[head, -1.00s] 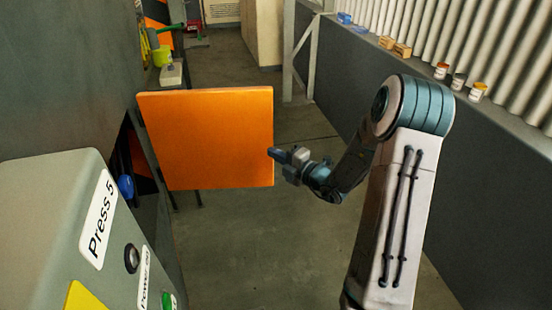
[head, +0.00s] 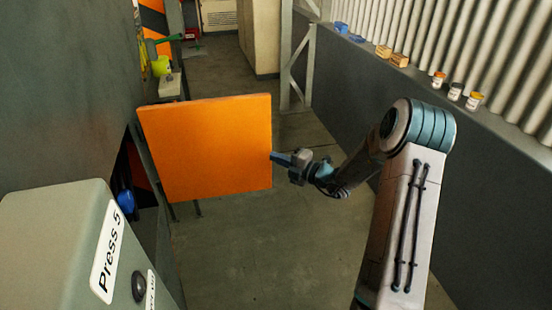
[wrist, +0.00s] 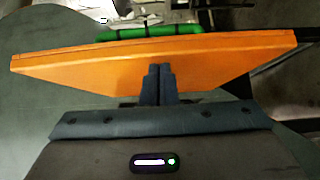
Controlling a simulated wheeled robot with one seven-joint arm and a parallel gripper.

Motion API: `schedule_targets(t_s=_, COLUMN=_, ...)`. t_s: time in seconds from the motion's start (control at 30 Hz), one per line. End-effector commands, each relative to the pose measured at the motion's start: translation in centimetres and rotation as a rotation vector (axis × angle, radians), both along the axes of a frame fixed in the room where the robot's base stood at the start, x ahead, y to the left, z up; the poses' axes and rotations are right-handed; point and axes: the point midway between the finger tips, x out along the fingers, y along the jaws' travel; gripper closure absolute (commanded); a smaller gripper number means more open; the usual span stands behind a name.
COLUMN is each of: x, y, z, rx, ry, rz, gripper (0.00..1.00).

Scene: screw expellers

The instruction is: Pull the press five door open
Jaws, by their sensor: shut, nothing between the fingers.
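The press five door (head: 207,148) is an orange panel standing swung out from the dark side of the press, hinged at its left edge. The Press 5 housing (head: 60,235) with its label is at the lower left. My gripper (head: 273,156) is at the door's free right edge, its fingers shut with nothing between them. In the wrist view the shut fingers (wrist: 158,84) point at the orange door (wrist: 90,62), overlapping its near edge. I cannot tell whether they touch it.
A dark opening with a blue knob (head: 126,202) shows left of the door. A grey ledge with small boxes and cans (head: 455,91) runs along the right wall. The floor (head: 235,255) below the door is clear.

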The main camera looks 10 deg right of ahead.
Motion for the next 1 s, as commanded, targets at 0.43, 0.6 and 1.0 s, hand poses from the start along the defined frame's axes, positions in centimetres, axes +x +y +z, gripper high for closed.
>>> schedule_targets(t_s=0.43, x=-6.5, y=-7.0, z=-0.2, rx=-0.001, ry=0.001, rz=-0.002, gripper=1.00)
schedule_targets(t_s=0.6, x=-8.1, y=-8.7, z=-0.1, rx=-0.001, ry=0.000, rz=0.001, gripper=1.00)
schedule_targets(t_s=1.0, x=-9.8, y=-7.0, z=0.8, rx=-0.120, ry=-0.058, rz=0.087, gripper=1.00)
